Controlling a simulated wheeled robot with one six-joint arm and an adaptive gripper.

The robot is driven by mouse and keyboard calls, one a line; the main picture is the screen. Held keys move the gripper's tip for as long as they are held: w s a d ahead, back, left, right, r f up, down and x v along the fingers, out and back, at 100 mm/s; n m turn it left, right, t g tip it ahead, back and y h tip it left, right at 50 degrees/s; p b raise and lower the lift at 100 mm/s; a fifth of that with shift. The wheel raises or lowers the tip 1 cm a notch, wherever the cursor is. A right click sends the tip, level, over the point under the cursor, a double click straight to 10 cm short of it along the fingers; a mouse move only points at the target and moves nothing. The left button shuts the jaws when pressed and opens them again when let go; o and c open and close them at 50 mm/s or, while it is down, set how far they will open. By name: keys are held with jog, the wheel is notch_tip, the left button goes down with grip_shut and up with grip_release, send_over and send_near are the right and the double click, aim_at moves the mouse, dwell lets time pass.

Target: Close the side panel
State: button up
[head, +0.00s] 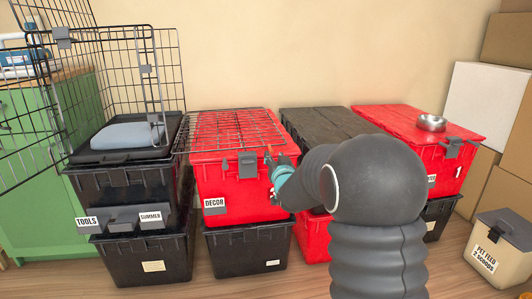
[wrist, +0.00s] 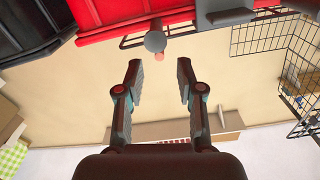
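The wire crate (head: 160,70) stands on the stacked black totes at the left in the head view. A wire side panel (head: 238,128) lies folded out flat to the right, over the red DECOR tote (head: 235,190). My gripper (head: 270,158) is at the panel's front right corner, above the tote's front edge. In the wrist view my gripper (wrist: 159,65) is open, with nothing between its fingers. A grey round knob (wrist: 155,42) with a small orange tip shows just beyond the fingertips, beside a wire edge. I cannot tell whether the fingers touch it.
Another wire panel (head: 25,100) stands swung out at the left, before a green cabinet (head: 30,200). A grey cushion (head: 127,136) lies in the crate. A metal bowl (head: 431,123) sits on the right red tote (head: 400,118). A pet feed bin (head: 498,255) and cardboard boxes are at right.

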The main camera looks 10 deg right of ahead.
aim_at(272, 150)
jog(key=shift+w, duration=2.55)
grip_shut()
